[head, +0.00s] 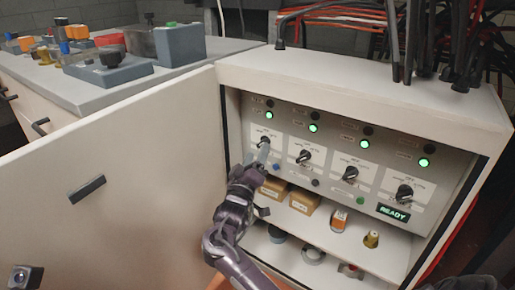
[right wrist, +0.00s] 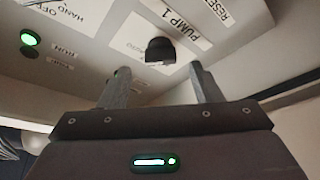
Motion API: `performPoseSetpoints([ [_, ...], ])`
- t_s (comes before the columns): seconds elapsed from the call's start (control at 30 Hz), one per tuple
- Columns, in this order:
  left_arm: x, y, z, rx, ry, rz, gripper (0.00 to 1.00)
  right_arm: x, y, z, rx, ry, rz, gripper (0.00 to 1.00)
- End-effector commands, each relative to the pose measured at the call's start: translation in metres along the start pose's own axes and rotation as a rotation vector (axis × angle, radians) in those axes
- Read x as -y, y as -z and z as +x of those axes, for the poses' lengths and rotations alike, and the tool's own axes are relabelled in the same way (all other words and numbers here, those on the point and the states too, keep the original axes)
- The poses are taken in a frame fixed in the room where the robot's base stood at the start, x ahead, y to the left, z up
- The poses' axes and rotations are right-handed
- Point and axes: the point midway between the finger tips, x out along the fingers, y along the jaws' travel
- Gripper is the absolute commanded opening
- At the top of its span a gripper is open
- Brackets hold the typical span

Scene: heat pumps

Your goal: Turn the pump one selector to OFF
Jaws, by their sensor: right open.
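The pump one selector (head: 264,143) is the leftmost black knob on the grey control panel, on a white plate under a lit green lamp (head: 269,115). In the right wrist view the black knob (right wrist: 160,51) stands out from its plate beside a label reading PUMP 1 (right wrist: 187,30). My right gripper (head: 263,153) is in front of this selector. In the right wrist view its fingers (right wrist: 161,78) are apart, one on each side below the knob, with nothing held. The knob's exact pointing direction is hard to tell. My left gripper is not in view.
The cabinet door (head: 140,190) stands open at left. More selectors (head: 350,174) line the panel to the right, near a READY display (head: 394,213). Shelves below hold boxes (head: 304,201) and small parts. A grey bench (head: 190,70) with switch boxes stands behind the door.

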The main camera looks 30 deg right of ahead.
Motion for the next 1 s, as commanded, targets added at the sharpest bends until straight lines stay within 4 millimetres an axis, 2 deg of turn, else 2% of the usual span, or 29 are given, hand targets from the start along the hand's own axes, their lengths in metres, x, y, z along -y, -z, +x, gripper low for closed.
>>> performPoseSetpoints([
  [0.1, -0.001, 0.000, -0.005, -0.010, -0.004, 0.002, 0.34, 0.002, -0.002, 0.019, 0.000, -0.001, 0.000, 0.58],
  [0.23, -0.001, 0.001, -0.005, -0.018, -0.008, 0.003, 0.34, 0.001, -0.001, 0.032, -0.001, 0.001, 0.000, 0.58],
  [0.6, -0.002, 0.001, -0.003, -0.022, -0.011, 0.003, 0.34, 0.001, 0.000, 0.038, 0.000, 0.003, 0.001, 0.57],
  [0.93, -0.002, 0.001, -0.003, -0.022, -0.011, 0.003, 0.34, 0.001, 0.000, 0.038, 0.000, 0.003, 0.001, 0.14],
  [1.0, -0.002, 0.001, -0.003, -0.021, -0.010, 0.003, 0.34, 0.001, 0.000, 0.038, 0.000, 0.004, 0.001, 0.14],
])
